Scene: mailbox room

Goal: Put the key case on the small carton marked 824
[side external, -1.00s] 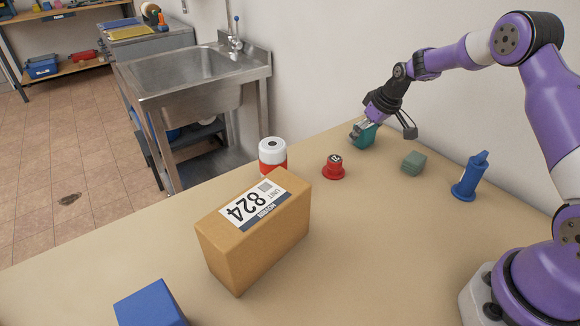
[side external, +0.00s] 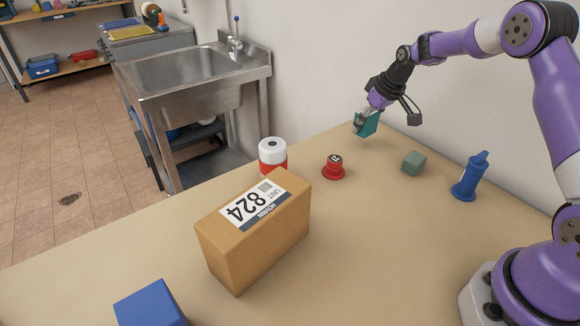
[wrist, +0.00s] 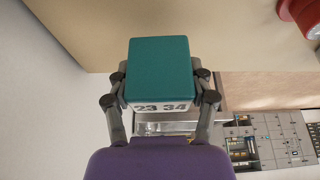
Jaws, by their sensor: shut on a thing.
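The key case is most likely the teal block (side external: 366,124) with a white printed label, which also shows in the wrist view (wrist: 158,68) with "23 34" on its label. My gripper (side external: 363,119) is shut on it and holds it above the far end of the table, near the wall. In the wrist view the fingers (wrist: 160,92) sit on either side of it. The small carton marked 824 (side external: 255,238) is a brown box standing on the table, left of and nearer than my gripper. Its label is on top, and the top looks bare otherwise.
A red-and-white jar (side external: 272,155) stands just behind the carton. A red stamp-like piece (side external: 333,167), a grey-green block (side external: 414,162) and a blue upright piece (side external: 470,177) stand on the table (side external: 370,260). A blue box (side external: 150,304) is at the front left.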

